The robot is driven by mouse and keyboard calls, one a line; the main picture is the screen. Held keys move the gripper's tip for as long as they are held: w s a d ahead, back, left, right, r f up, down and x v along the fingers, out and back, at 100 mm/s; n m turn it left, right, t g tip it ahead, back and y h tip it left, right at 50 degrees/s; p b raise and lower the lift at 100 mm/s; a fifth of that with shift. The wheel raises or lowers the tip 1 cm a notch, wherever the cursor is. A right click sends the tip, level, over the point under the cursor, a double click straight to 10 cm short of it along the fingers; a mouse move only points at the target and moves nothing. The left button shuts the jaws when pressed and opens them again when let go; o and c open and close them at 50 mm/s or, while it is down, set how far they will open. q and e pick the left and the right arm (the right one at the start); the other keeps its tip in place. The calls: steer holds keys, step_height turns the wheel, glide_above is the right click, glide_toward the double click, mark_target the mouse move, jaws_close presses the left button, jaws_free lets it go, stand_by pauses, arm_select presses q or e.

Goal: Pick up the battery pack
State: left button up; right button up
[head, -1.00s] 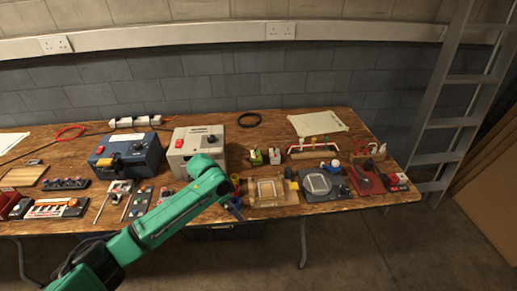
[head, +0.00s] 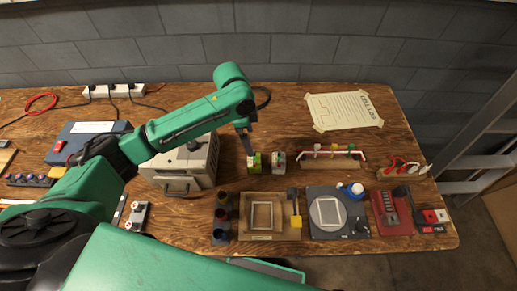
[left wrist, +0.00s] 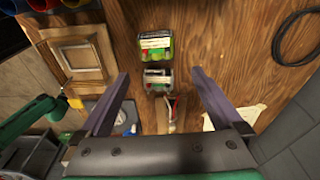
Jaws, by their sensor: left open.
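Two small block-shaped packs stand side by side at the middle of the table. One is green with a pale label, a battery pack by its look (head: 255,163); the other is grey with some green (head: 279,161). The left wrist view shows the green pack (left wrist: 155,45) and the grey one (left wrist: 157,79) close together. My left gripper (head: 249,148) is above and just behind the green pack in the head view. In the left wrist view its jaws (left wrist: 155,76) are open and empty, with the grey pack seen between the fingertips. My right gripper does not show.
A grey box with a black knob (head: 182,165) stands left of the packs. Bare wood lies behind the packs.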

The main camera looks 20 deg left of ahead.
arm_select(q)
glide_above(255, 159)
steer(key=s, duration=0.1)
steer(key=f, duration=0.5)
steer(key=shift+s+a+f+p, duration=0.2)
steer(key=shift+a+f+p, duration=0.1)
steer(key=shift+a+p, duration=0.1)
steer(key=f, duration=0.4)
steer(key=w+f+p, duration=0.1)
steer(key=f, duration=0.1)
steer(key=shift+d+f, duration=0.3)
steer(key=shift+f, duration=0.15)
steer(key=shift+c, duration=1.2)
steer(key=shift+w, duration=0.1)
steer(key=c, duration=1.3)
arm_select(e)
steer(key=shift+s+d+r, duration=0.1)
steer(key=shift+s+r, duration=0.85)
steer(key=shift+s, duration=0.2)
arm_select(q)
steer(key=shift+r, duration=0.2)
